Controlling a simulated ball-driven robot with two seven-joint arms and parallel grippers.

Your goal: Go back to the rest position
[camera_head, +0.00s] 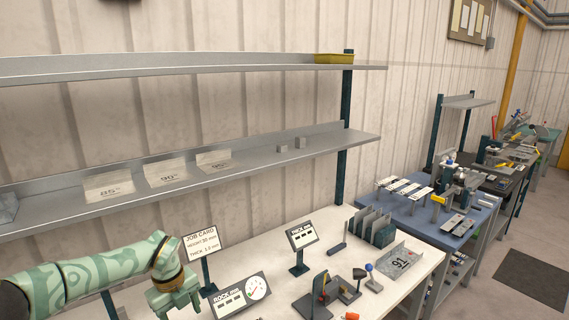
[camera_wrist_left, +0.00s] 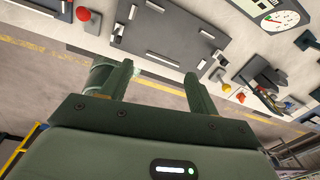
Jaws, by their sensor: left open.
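My left arm comes in from the lower left in the head view. Its green gripper (camera_head: 178,301) is over the front left of the white bench (camera_head: 425,262), beside the job card sign (camera_head: 201,243), and its tips are cut off by the frame's bottom edge. In the left wrist view the two fingers (camera_wrist_left: 158,82) stand apart with nothing between them. My right gripper is in neither view.
A dial sign (camera_head: 240,296), another sign (camera_head: 302,234), a small bending tool (camera_head: 318,296) and a channel marked 91 (camera_head: 399,262) stand on the bench. A shelf (camera_head: 240,172) with angle plates runs above. A blue table (camera_head: 440,222) stands at right.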

